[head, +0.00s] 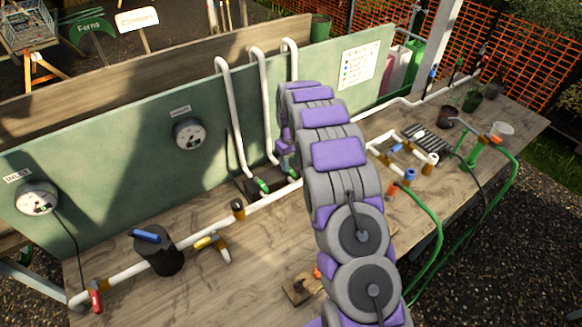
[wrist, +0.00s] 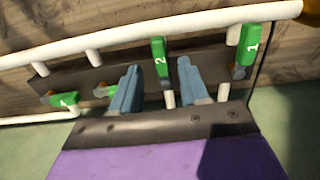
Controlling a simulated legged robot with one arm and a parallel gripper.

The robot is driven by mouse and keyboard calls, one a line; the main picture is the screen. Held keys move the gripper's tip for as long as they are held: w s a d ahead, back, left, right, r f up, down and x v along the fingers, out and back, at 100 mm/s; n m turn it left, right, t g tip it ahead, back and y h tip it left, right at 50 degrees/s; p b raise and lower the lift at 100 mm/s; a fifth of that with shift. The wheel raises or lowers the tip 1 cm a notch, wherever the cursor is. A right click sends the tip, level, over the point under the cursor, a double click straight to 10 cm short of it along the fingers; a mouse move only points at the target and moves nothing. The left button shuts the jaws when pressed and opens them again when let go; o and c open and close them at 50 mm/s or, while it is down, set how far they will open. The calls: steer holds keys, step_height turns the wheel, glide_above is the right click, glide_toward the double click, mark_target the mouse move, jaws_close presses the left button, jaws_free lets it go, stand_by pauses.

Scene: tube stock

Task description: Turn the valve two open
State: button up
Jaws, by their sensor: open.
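The green handle of valve two (wrist: 160,60), marked 2, is upright in the wrist view, roughly in line with its white riser pipe. My gripper (wrist: 158,68) is open, with one blue-grey finger on each side of this handle. I cannot tell whether a finger touches it. The handle of valve one (wrist: 246,50) is to the right, also upright. Another green handle (wrist: 63,100) lies sideways at far left. In the head view my arm hides most of the valve row; one green handle (head: 262,185) shows.
A white manifold pipe (wrist: 150,32) runs along the valve row. In the head view, a green panel (head: 110,165) with gauges (head: 189,134) stands behind the bench. A black cylinder (head: 160,257) stands left and pipe fittings (head: 428,160) lie right.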

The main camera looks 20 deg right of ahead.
mark_target(291, 171)
step_height(291, 171, up, 14)
steer(key=shift+p, duration=0.4)
steer(key=shift+f, duration=0.1)
steer(key=s+a+r+m+g+b, duration=0.15)
steer(key=s+r, duration=0.25)
steer(key=s, duration=0.8)
steer(key=s+a+r+m+t+b, duration=0.1)
steer(key=s+a+r, duration=0.25)
steer(key=s, duration=0.85)
steer(key=s+f+b, duration=0.1)
steer(key=s+f, duration=0.1)
steer(key=s, duration=1)
steer(key=s+a+f+m+g+b, duration=0.1)
steer(key=s+f, duration=0.1)
steer(key=s, duration=1.1)
steer(key=shift+s+f, duration=0.15)
steer(key=shift+s, duration=0.1)
